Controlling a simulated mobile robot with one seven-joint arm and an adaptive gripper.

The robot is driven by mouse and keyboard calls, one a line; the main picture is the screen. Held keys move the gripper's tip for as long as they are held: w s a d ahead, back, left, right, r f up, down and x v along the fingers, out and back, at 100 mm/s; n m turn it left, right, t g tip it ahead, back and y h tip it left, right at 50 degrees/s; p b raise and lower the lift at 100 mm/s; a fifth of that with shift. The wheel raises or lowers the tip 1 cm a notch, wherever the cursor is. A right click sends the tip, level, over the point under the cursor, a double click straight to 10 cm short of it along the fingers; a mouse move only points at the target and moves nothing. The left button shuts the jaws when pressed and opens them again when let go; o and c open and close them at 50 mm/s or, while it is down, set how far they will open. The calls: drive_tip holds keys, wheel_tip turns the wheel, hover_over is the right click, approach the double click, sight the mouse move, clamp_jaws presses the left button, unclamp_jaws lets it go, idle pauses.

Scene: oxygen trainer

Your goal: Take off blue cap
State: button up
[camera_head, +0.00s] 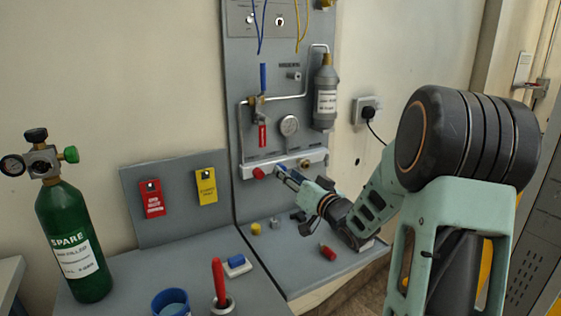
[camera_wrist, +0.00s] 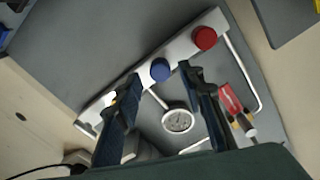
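The blue cap (camera_wrist: 160,70) sits on the white manifold bar (camera_wrist: 184,46), which also shows in the head view (camera_head: 246,171), low on the grey wall panel. A red cap (camera_wrist: 204,39) is beside it on the same bar; it also shows in the head view (camera_head: 259,172). My gripper (camera_wrist: 160,72) is open, with one finger on each side of the blue cap. Gaps show between cap and fingers in the wrist view. In the head view my gripper (camera_head: 283,172) reaches the bar from the right, and its fingers partly cover the blue cap.
A gauge (camera_head: 289,126), a red-handled valve (camera_head: 263,135) and a grey cylinder (camera_head: 326,97) are above the bar. A green SPARE bottle (camera_head: 76,240) stands left. A red screwdriver-like tool (camera_head: 218,280), a blue cup (camera_head: 171,303) and small loose parts (camera_head: 328,252) are on the bench.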

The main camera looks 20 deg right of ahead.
drive_tip(key=shift+m, duration=0.4)
drive_tip(key=m+p, duration=0.3)
drive_tip(key=p, duration=0.1)
drive_tip(key=shift+m, duration=0.3)
